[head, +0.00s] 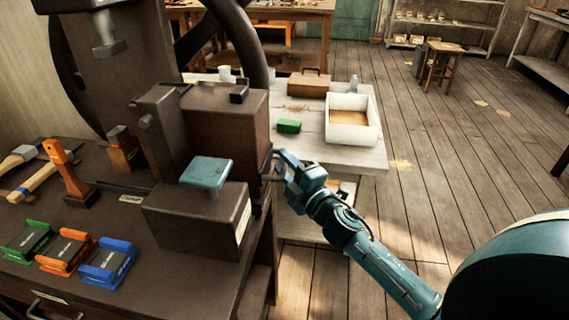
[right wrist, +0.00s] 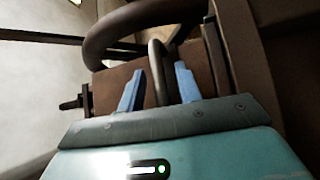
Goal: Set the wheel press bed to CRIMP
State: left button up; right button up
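The dark brown press (head: 235,125) stands on the bench at the left of the head view. Its front block (head: 190,220) carries a teal pad (head: 206,173) and a small pale label (head: 243,222) too small to read. Part of a dark handwheel (head: 245,40) rises behind; its curved rim (right wrist: 125,25) also shows in the right wrist view. My right gripper (head: 273,168) is at the press's right side. In the right wrist view its two fingers (right wrist: 159,88) are apart, with a thin grey bar (right wrist: 157,70) between them and gaps beside it. My left gripper is out of view.
Green (head: 28,240), orange (head: 65,250) and blue (head: 108,262) blocks lie on the bench's front left. An orange-handled tool (head: 68,170) stands behind them. A pale table (head: 360,157) with a white box (head: 352,125) is behind my right gripper. The wooden floor at right is mostly clear.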

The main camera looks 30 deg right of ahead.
jog(key=shift+w, duration=0.25)
grip_shut()
dwell(0.5)
